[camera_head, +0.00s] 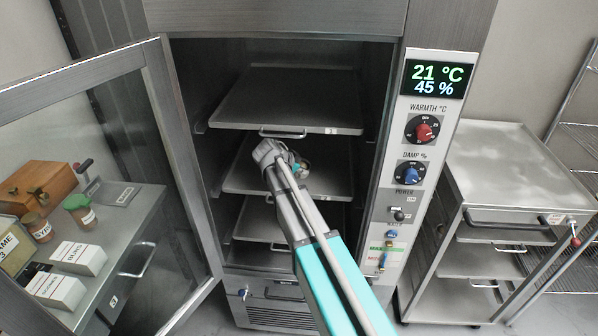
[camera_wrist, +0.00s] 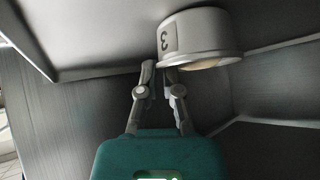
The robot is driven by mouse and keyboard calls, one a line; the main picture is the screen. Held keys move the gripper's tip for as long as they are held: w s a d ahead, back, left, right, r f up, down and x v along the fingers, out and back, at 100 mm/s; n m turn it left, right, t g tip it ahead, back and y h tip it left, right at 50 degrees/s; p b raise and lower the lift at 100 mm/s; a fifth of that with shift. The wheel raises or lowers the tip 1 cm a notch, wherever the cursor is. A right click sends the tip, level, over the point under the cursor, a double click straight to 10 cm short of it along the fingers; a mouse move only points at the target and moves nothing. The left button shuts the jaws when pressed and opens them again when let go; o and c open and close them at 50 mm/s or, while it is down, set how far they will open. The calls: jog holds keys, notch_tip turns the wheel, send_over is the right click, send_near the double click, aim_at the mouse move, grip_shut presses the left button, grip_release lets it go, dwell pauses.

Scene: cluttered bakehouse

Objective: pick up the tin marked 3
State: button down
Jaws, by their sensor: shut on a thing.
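The tin marked 3 (camera_wrist: 212,33) is a pale grey round tin with a dark number label. It shows at the top of the wrist view, where its number appears upside down and a pale filling shows at its open end. My gripper (camera_wrist: 160,75) has its fingertips at the tin's rim near the label, shut on the tin. In the head view my arm reaches into the open cabinet, with its end over the middle shelf tray. There I cannot clearly make out the tin behind my gripper.
The cabinet has several stacked trays; the upper tray (camera_head: 290,100) is close above my arm. The glass door (camera_head: 150,180) stands open at left. A control panel (camera_head: 415,150) is at right, beside a steel trolley (camera_head: 520,165). Boxes (camera_head: 78,258) and jars stand beyond the door.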

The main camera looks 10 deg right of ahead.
jog(key=shift+s+a, duration=0.1)
jog(key=shift+p+v, duration=0.75)
jog(key=shift+v, duration=0.05)
jog(key=s+a+r+p, duration=0.2)
jog(key=a+r+p, duration=0.1)
jog(key=a, duration=0.2)
jog(key=s+a+r+p, duration=0.3)
jog(key=a, duration=0.3)
jog(key=shift+s+r+p, duration=0.3)
jog(key=shift+r, duration=0.1)
jog(key=shift+a+f, duration=0.1)
